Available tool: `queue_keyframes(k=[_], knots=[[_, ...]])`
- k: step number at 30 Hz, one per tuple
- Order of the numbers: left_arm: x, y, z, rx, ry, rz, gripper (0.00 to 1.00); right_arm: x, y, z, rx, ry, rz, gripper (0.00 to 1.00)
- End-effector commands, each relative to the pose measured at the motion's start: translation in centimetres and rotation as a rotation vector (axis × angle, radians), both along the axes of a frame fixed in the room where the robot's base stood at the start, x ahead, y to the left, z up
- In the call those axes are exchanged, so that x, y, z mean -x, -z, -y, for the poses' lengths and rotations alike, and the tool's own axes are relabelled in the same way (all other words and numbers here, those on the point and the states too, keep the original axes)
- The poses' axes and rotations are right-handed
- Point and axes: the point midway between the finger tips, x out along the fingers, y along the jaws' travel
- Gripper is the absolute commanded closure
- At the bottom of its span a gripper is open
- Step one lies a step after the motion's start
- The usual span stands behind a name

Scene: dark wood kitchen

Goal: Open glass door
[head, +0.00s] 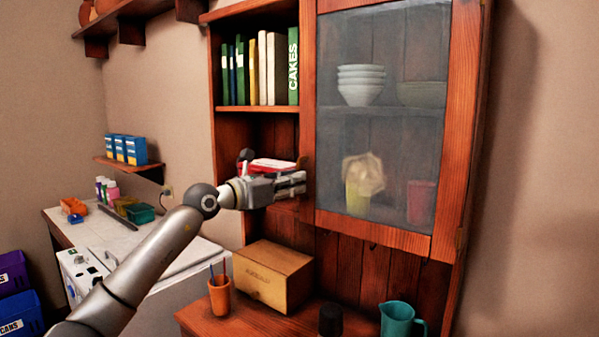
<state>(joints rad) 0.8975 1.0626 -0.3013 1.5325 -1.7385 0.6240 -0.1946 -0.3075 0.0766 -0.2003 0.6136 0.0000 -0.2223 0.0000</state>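The glass door (385,115) is on the right half of the wooden cabinet in the head view. It has a reddish wood frame and appears shut, with bowls and cups showing through the glass. My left gripper (303,184) is just left of the door's left frame edge, in front of the open shelf. Its fingers point right toward the frame, and I cannot tell whether they touch it. The fingers look close together, but whether they are open or shut is unclear. No handle shows clearly. My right gripper is not in view.
A bread box (272,277), an orange cup with pencils (220,296), a dark jar (330,320) and a teal pitcher (398,319) stand on the counter below. Books (262,70) fill the upper left shelf. A red item (268,165) lies behind my gripper. Bare wall is at right.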

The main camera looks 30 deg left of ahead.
Motion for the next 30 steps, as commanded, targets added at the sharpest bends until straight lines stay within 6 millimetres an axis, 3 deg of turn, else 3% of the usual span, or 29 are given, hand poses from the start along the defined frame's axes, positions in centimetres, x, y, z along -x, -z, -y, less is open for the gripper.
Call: queue_keyframes(k=[3,6,17,21,30], knots=[[-1.3,-0.3,0.3,0.003,0.000,0.001,0.82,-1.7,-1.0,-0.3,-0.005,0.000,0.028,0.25],[-2.0,-0.1,0.5,0.001,-0.001,0.000,0.82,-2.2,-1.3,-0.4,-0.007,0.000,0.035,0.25],[-2.4,0.1,0.6,0.000,-0.001,0.000,0.82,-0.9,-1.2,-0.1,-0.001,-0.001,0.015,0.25],[-2.4,0.1,0.6,0.000,-0.001,0.000,1.00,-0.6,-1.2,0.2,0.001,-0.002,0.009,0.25],[-2.4,0.0,0.6,0.000,-0.001,0.000,1.00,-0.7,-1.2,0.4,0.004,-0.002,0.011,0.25]])
